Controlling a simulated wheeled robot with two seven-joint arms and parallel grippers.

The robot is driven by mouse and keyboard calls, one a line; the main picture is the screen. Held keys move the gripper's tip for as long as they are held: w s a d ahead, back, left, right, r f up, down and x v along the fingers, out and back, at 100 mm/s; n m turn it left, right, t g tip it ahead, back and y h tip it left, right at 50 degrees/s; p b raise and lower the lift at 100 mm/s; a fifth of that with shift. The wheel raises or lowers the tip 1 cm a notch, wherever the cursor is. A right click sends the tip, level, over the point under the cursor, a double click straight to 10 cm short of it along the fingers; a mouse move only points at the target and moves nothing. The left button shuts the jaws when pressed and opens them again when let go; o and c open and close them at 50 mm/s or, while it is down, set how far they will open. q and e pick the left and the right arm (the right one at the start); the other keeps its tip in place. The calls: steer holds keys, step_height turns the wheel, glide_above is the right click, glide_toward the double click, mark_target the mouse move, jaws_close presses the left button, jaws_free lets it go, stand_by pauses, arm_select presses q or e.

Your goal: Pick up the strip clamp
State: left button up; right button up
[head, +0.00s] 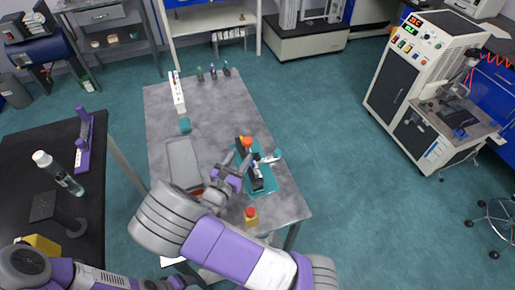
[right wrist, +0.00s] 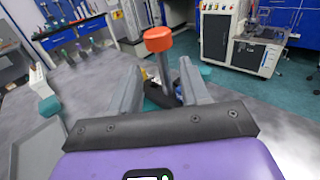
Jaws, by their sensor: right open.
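In the right wrist view the orange knob (right wrist: 158,39) tops a grey stem that rises between the fingers as seen from there. My right gripper (head: 238,158) is open beside the device, with its fingers (right wrist: 160,82) pointing toward it. I cannot tell whether a finger touches the stem. The fingers hide part of the device. My left gripper is not in view.
A grey tray (head: 183,150) lies left of my right gripper. A yellow box with a red button (head: 251,215) sits near the table's front. A white strip-shaped device (head: 177,92), a teal block (head: 184,125) and small bottles stand farther back.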

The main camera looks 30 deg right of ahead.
mark_target(247, 149)
steer(key=shift+x, duration=0.85)
steer(key=x, duration=0.1)
steer(key=b+x, duration=0.1)
steer(key=x, duration=0.3)
steer(key=shift+s+d+f+b, duration=0.1)
steer(key=shift+d+f+b, duration=0.1)
steer(key=shift+f+b, duration=0.15)
steer(key=shift+d+r, duration=0.1)
steer(key=shift+d, duration=0.1)
jaws_close()
